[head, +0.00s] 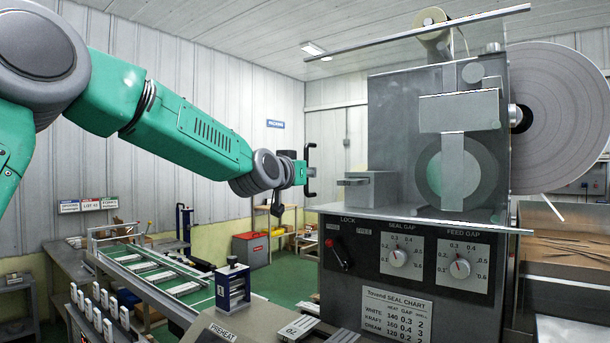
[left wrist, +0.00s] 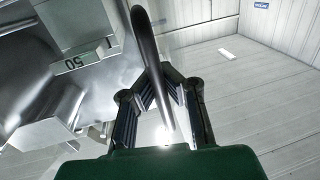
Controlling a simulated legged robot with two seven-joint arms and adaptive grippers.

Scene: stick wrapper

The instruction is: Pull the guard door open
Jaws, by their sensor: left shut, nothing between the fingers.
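The guard door is a clear panel, hard to see, between an upper rail (head: 420,38) and a lower rail (head: 420,216) in front of the grey wrapping machine (head: 408,115). A black bracket handle (head: 311,171) is at its left end. My left gripper (head: 299,172) reaches this handle from the left. In the left wrist view, the gripper (left wrist: 163,75) has its fingertips together with nothing between them. The dark curved handle bar (left wrist: 150,62) crosses in front of the fingers there; whether they touch it I cannot tell. My right gripper is in neither view.
The control panel (head: 420,262) with a red-tipped lock lever (head: 337,252) and two dials stands below the lower rail. A large paper roll (head: 565,115) is at the right. A green conveyor (head: 160,275) lies at lower left.

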